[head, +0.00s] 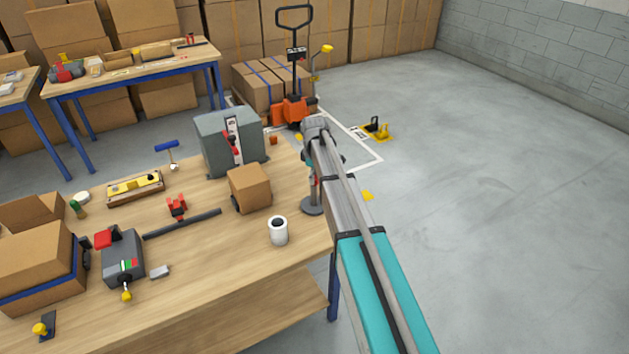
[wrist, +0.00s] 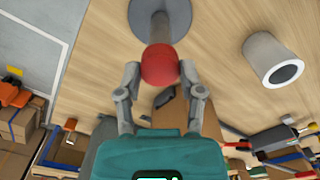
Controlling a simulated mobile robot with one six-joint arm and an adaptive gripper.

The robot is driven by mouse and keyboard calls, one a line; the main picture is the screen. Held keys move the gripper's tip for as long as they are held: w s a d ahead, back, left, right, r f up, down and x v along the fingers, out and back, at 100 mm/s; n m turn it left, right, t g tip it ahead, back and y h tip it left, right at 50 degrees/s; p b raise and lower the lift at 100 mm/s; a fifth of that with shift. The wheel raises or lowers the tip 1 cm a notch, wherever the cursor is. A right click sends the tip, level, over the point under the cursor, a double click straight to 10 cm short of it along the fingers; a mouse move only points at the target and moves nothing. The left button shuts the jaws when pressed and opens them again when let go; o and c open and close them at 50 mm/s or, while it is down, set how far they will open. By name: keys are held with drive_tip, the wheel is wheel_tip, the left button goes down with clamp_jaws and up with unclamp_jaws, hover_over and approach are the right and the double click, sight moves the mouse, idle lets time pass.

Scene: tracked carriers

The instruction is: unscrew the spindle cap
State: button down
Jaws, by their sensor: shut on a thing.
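The spindle cap (wrist: 160,66) is red and rounded. It sits at the end of the grey spindle post (wrist: 159,30) in the wrist view. The post rises from a round grey base, which stands near the table's right edge in the head view (head: 312,206). My gripper (wrist: 160,75) has one finger on each side of the cap and is shut on it. The cap appears still in line with the post; its thread is not visible. In the head view my arm hides most of the cap and fingers.
A white hollow cylinder (head: 278,231) and a cardboard box (head: 250,188) stand near the spindle on the wooden table (head: 215,270). A grey cabinet with a red lever (head: 212,148) stands behind. Open floor lies to the right, with an orange pallet truck (head: 293,110) beyond.

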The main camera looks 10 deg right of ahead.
drive_tip(key=n, duration=0.9)
drive_tip(key=shift+s+n, duration=0.1)
drive_tip(key=shift+n, duration=0.2)
idle(0.5)
drive_tip(key=n, duration=0.9)
drive_tip(key=shift+n, duration=0.4)
